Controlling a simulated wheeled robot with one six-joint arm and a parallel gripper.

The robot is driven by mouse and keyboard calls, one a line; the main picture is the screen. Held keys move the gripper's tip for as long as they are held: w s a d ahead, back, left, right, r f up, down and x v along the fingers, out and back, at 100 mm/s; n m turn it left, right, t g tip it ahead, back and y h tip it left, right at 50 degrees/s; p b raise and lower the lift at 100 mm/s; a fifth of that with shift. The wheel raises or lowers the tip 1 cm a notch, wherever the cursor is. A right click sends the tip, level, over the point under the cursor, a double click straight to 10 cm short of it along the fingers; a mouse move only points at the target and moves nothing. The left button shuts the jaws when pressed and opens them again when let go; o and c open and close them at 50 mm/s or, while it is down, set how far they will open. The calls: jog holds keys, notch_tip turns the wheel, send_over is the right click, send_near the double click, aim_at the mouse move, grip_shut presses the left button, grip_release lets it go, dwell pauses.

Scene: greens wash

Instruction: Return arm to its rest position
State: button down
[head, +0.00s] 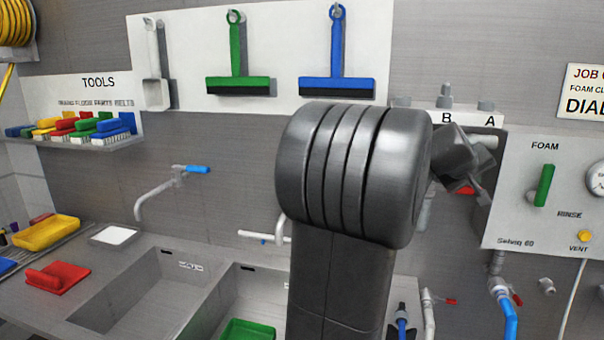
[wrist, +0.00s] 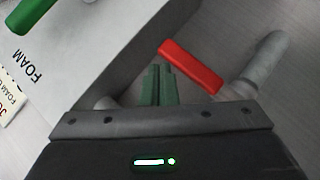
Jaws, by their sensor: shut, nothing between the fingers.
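My gripper (wrist: 158,74) shows in the wrist view with its two green fingers together and nothing between them. A red valve handle (wrist: 190,66) is just right of the fingertips, with a grey pipe (wrist: 262,62) beside it. I cannot tell whether the fingers touch the handle. In the head view my own dark arm fills the middle and hides much of the wall behind it. The arm's far end is beside the foam panel (head: 520,215), below the B and A labels, with a bit of red (head: 466,190) showing there.
The foam panel carries a green handle (head: 545,185), which also shows in the wrist view (wrist: 30,12). Green (head: 237,85) and blue (head: 337,86) squeegees hang above.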

jog(key=b+v, duration=0.2)
jog(key=v, duration=1.1)
jog(key=p+x, duration=0.1)
jog(key=x, duration=1.2)
jog(key=w+a+r+n+h+b, duration=0.1)
jog(key=a+r+n+h, duration=0.1)
jog(key=a, duration=0.4)
jog(key=w+a+r+n+t+h+b, duration=0.1)
jog(key=w+a+r+n+h, duration=0.1)
jog(key=a+h, duration=0.2)
jog(key=shift+a+r+n, duration=0.3)
jog(key=shift+a+r, duration=0.1)
jog(key=shift+a, duration=0.5)
